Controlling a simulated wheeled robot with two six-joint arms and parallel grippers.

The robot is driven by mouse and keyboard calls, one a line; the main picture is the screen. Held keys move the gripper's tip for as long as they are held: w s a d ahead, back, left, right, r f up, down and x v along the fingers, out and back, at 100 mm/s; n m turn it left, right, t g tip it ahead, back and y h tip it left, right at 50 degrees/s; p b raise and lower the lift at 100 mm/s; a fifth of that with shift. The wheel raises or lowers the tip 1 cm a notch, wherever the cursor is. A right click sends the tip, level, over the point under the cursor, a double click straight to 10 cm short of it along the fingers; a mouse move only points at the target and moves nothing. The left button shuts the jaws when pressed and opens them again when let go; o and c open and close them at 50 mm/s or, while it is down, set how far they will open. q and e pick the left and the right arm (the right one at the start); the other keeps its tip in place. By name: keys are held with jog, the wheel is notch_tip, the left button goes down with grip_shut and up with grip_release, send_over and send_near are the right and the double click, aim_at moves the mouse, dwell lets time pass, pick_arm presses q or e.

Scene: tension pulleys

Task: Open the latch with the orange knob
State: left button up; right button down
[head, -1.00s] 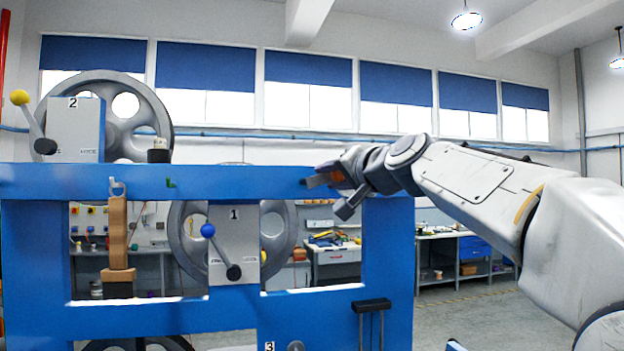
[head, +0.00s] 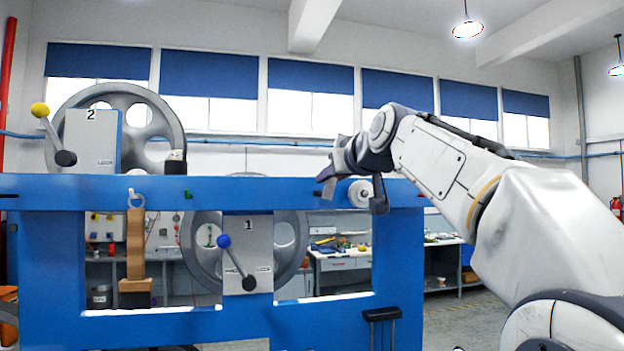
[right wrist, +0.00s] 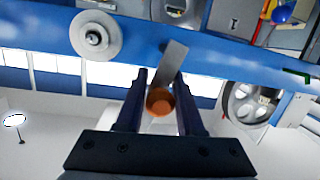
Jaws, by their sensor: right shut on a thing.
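The orange knob (right wrist: 160,101) shows in the right wrist view between the two fingers of my right gripper (right wrist: 161,92), which is shut on it. A flat grey latch bar (right wrist: 174,62) runs from the knob onto the blue beam (right wrist: 225,55). In the head view my right gripper (head: 345,180) is at the upper blue beam (head: 240,190), near its right end. The knob is hidden there behind the gripper. My left gripper is not in view.
A pale round roller (head: 360,193) sits on the beam beside my right gripper; it also shows in the wrist view (right wrist: 95,38). Left of it are the yellow-knobbed lever (head: 40,110), pulley 2's wheel (head: 168,110), the blue-knobbed lever (head: 224,241) and a hanging brown strap (head: 135,245).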

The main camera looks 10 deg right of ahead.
jog(key=shift+a+f+n+h, duration=0.15)
jog(key=shift+n+h, duration=0.35)
jog(key=shift+n, duration=0.6)
jog(key=shift+a+r+n+h, duration=0.2)
jog(key=shift+a+n+h, duration=0.25)
jog(key=shift+n, duration=0.85)
jog(key=shift+a, duration=0.1)
jog(key=c, duration=0.6)
grip_release()
jog(key=shift+a, duration=0.1)
